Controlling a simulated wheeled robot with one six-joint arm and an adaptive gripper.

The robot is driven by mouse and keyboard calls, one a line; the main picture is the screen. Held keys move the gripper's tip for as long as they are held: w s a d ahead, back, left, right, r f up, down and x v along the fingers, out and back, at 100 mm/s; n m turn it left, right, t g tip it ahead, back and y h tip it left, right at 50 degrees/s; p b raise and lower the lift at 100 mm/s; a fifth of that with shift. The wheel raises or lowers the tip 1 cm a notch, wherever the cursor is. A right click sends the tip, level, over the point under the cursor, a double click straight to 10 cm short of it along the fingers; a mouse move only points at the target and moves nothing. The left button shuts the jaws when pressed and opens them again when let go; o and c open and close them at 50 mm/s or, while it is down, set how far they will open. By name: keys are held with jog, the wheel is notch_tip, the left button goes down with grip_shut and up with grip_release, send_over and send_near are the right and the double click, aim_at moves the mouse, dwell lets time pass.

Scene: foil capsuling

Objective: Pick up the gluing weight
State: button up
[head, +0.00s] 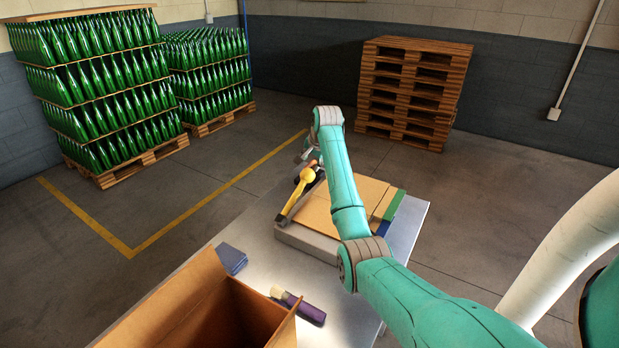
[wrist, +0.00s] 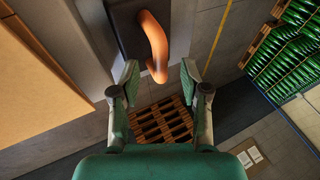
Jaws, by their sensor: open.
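The gluing weight appears to be a dark block (wrist: 128,28) with a curved orange handle (wrist: 154,45) in the wrist view. The handle's near end lies just ahead of and between the fingertips of my gripper (wrist: 160,80). My gripper is open and the fingers are apart from the handle, with nothing held. In the head view my gripper (head: 308,149) is at the far end of the table, largely hidden by my arm. A small orange-brown part (head: 313,163) shows close below it, probably the handle; the block is mostly hidden there.
An open carton (head: 196,302), a purple-handled item (head: 308,312) and blue pads (head: 232,258) are nearer. Bottle pallets (head: 100,80) and stacked empty pallets (head: 412,90) stand beyond.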

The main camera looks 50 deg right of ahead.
aim_at(310, 164)
jog(key=shift+x, duration=1.7)
grip_shut()
jog(key=shift+r, duration=0.15)
